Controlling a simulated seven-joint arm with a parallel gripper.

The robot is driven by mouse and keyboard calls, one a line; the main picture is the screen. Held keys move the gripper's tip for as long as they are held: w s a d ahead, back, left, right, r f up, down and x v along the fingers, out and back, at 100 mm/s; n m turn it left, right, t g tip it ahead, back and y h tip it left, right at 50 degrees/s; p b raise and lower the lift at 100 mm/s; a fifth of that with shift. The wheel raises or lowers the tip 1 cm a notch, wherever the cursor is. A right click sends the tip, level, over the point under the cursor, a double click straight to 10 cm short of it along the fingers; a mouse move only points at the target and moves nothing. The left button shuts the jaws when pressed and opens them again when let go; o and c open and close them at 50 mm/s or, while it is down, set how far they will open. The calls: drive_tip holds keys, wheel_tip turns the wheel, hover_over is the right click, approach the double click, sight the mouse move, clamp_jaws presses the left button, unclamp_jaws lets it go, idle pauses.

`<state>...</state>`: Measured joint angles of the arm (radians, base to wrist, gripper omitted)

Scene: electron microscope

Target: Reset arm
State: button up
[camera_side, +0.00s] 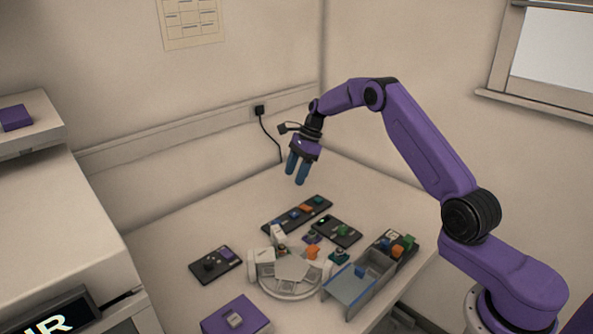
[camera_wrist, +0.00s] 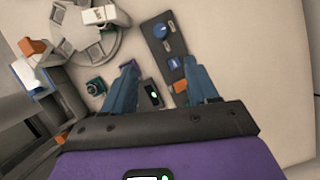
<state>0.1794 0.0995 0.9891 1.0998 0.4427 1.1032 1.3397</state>
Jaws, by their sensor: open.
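My gripper (camera_side: 298,168) is open and empty, held in the air above the back of the table, its two blue fingers pointing down. In the wrist view its fingers (camera_wrist: 160,82) are spread apart with nothing held between them. Below lies a dark control strip (camera_side: 297,214) with blue and orange parts; it also shows in the wrist view (camera_wrist: 171,62), partly behind the right finger. My gripper touches nothing that I can see.
A round pale stage (camera_side: 290,292), a grey tray (camera_side: 350,290), a purple box (camera_side: 236,318) and a dark box with a knob (camera_side: 216,264) stand towards the front. A second dark panel (camera_side: 337,231) lies nearby. The table's back left is clear.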

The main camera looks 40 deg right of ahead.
drive_tip(key=shift+d+r, duration=0.1)
drive_tip(key=shift+r, duration=0.1)
drive_tip(key=s+a+r+n+g+h, duration=0.1)
drive_tip(key=s+a+r+n, duration=0.4)
drive_tip(key=s+a+n, duration=0.4)
drive_tip(key=s+a+r+n+g+h, duration=0.1)
drive_tip(key=s+a+r+n, duration=0.45)
drive_tip(key=s+a, duration=0.4)
drive_tip(key=s+d+n+h, duration=0.1)
drive_tip(key=s+d+n, duration=0.1)
drive_tip(key=s+n, duration=0.7)
drive_tip(key=s+d+n+t, duration=0.1)
drive_tip(key=s+d+n, duration=0.1)
drive_tip(key=s+n, duration=0.8)
drive_tip(key=s, duration=0.9)
drive_tip(key=shift+s+f+h, duration=0.15)
drive_tip(key=shift+s+h, duration=0.2)
drive_tip(key=shift+h, duration=0.05)
